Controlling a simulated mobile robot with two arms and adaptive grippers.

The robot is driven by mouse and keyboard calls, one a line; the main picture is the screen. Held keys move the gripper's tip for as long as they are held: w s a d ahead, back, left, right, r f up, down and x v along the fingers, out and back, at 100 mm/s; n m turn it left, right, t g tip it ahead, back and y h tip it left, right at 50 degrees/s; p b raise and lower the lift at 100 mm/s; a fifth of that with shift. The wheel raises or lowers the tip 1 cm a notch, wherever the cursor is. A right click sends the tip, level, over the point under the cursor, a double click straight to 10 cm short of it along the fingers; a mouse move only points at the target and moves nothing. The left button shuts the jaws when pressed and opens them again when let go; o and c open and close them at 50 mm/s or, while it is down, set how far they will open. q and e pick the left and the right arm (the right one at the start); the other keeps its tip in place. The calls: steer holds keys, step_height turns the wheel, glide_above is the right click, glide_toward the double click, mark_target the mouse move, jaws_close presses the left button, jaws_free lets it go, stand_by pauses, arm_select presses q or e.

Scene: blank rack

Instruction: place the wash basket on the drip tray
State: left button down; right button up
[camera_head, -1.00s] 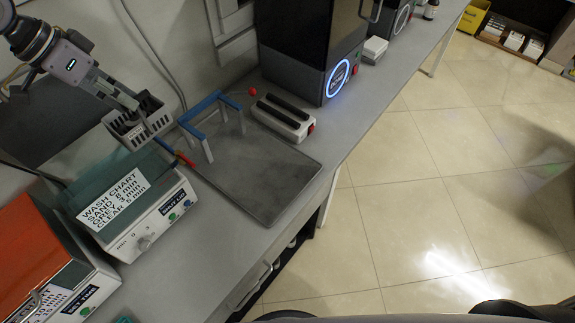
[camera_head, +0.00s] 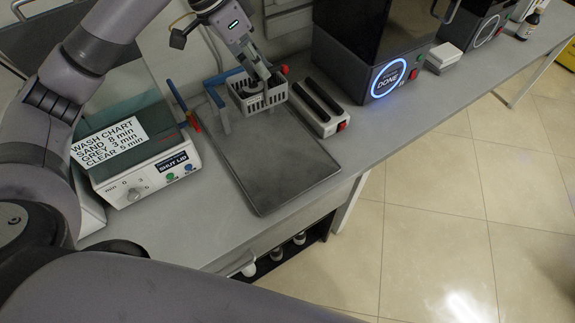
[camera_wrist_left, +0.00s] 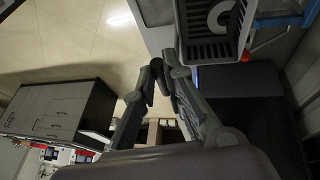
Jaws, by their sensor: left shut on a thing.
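The wash basket (camera_head: 262,98) is a small grey slotted basket. In the head view it is at the far end of the drip tray (camera_head: 275,165), a dark, flat, low-rimmed tray on the bench. I cannot tell whether its bottom touches the tray. In the left wrist view the basket (camera_wrist_left: 215,50) shows at the top right, beside the gripper fingers (camera_wrist_left: 158,80). My right gripper is not in view.
A blue-barred stand (camera_head: 222,118) is at the tray's far left, close beside the basket. A white block with black strips (camera_head: 318,108) stands right of the tray. The wash unit with a chart (camera_head: 140,155) is left. A machine reading DONE (camera_head: 388,76) stands behind right. The tray's near part is clear.

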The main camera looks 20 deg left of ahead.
arm_select(q)
steer(key=d+f, duration=0.1)
steer(key=d, duration=0.7)
step_height(320, 180, down, 20)
steer(key=p, duration=0.2)
steer(key=shift+s, duration=0.25)
steer(key=c, duration=1.7)
jaws_free()
steer(key=shift+d+f, duration=0.1)
steer(key=shift+o, duration=0.2)
steer(key=v, duration=1.2)
steer(key=shift+s+b, duration=0.2)
steer(key=shift+b, duration=0.2)
